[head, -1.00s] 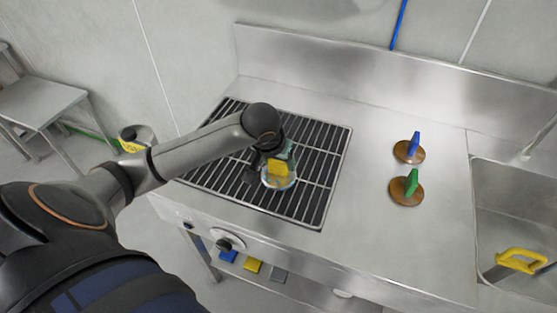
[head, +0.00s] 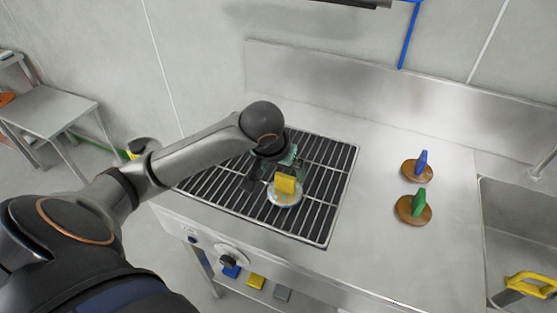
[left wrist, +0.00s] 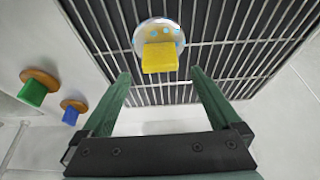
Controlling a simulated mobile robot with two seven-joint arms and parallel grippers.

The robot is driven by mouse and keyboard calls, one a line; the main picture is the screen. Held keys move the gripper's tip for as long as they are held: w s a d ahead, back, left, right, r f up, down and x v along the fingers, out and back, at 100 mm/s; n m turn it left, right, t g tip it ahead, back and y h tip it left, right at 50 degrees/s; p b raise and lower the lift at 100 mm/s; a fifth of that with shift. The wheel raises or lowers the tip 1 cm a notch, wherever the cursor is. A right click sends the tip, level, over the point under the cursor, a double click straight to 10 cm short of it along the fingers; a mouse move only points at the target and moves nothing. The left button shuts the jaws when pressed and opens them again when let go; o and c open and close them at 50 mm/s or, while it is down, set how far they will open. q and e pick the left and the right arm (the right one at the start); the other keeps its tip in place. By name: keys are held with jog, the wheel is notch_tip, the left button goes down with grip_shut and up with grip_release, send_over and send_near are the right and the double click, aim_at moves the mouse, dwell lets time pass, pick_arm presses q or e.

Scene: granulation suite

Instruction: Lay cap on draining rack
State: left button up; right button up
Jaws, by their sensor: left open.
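The cap is a pale disc (head: 285,199) with blue spots and a yellow block handle (head: 285,183). It lies on the bars of the draining rack (head: 331,190), near the rack's front middle, handle up. My left gripper (head: 274,170) is just behind and left of the cap in the head view. In the left wrist view its two green fingers (left wrist: 164,84) are spread apart with nothing between them, and the cap (left wrist: 160,33) sits beyond the fingertips, clear of them. My right gripper is not in view.
Two brown discs stand on the steel counter right of the rack, one with a blue handle (head: 417,170) and one with a green handle (head: 413,208). A sink (head: 520,235) with a yellow handle (head: 531,284) is at far right. The counter between rack and discs is clear.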

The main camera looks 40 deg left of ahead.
pick_arm(q)
jog(key=v, duration=0.6)
jog(key=shift+r, duration=0.3)
jog(key=shift+s, duration=0.15)
